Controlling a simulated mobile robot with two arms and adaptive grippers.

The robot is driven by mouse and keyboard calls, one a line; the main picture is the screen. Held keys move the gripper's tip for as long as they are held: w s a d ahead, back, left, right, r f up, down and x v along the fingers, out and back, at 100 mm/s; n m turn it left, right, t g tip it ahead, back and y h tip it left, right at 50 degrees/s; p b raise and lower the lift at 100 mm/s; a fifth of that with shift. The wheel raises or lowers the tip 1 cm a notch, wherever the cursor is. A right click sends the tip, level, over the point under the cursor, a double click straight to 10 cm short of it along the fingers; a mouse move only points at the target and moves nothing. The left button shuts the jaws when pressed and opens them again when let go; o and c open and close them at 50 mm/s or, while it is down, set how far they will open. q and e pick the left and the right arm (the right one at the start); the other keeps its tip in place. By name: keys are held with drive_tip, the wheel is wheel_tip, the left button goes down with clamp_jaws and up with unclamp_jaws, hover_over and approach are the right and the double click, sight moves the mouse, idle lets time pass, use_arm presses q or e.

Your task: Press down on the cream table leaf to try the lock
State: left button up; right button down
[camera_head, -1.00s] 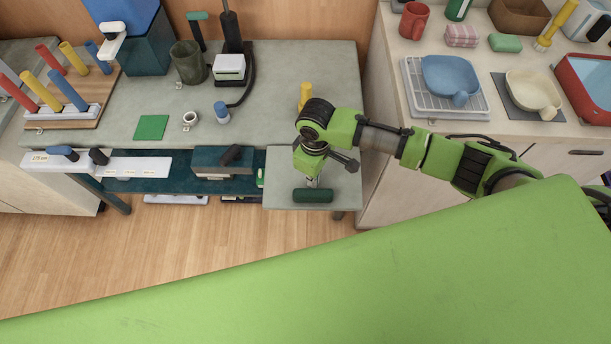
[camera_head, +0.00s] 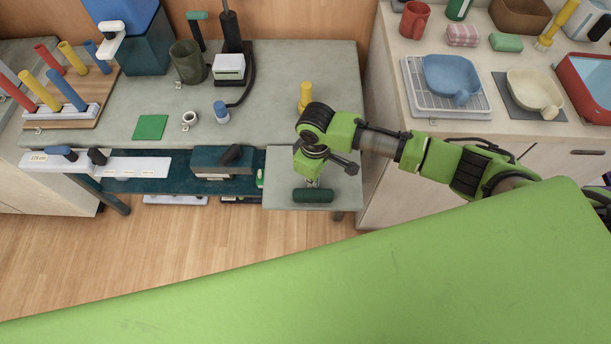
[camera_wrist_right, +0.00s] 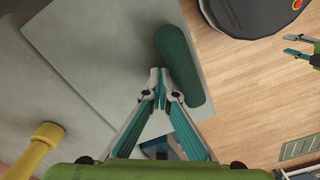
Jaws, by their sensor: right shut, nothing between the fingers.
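The table leaf (camera_head: 277,186) is a pale grey flap at the right end of the workbench, looking level; it also shows in the wrist view (camera_wrist_right: 115,35). A dark green cylinder (camera_head: 313,195) lies along its front edge, and also shows in the wrist view (camera_wrist_right: 178,65). My right gripper (camera_head: 312,183) points down over the leaf just behind the cylinder. Its fingertips (camera_wrist_right: 160,74) are together and empty, close to the cylinder. I cannot tell whether they touch the leaf. My left gripper (camera_wrist_right: 285,45) appears at the wrist view's right edge, its fingers apart. The lock is not visible.
A yellow peg (camera_head: 306,96) stands on the workbench (camera_head: 280,115) behind my right wrist. A blue-capped jar (camera_head: 221,112), a tape roll (camera_head: 190,119) and a green square (camera_head: 150,127) lie further left. A counter (camera_head: 400,125) with dishes stands to the right.

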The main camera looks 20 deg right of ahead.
drive_tip(key=shift+f+b, duration=0.3)
drive_tip(key=shift+f, duration=0.4)
drive_tip(key=shift+s+f, duration=0.2)
drive_tip(key=shift+s, duration=0.05)
idle(0.6)
wheel_tip(320, 180, up, 10)
drive_tip(key=p, duration=1.1)
drive_tip(key=shift+w+r, duration=0.15)
drive_tip(key=shift+w, duration=0.05)
drive_tip(key=shift+a, duration=0.1)
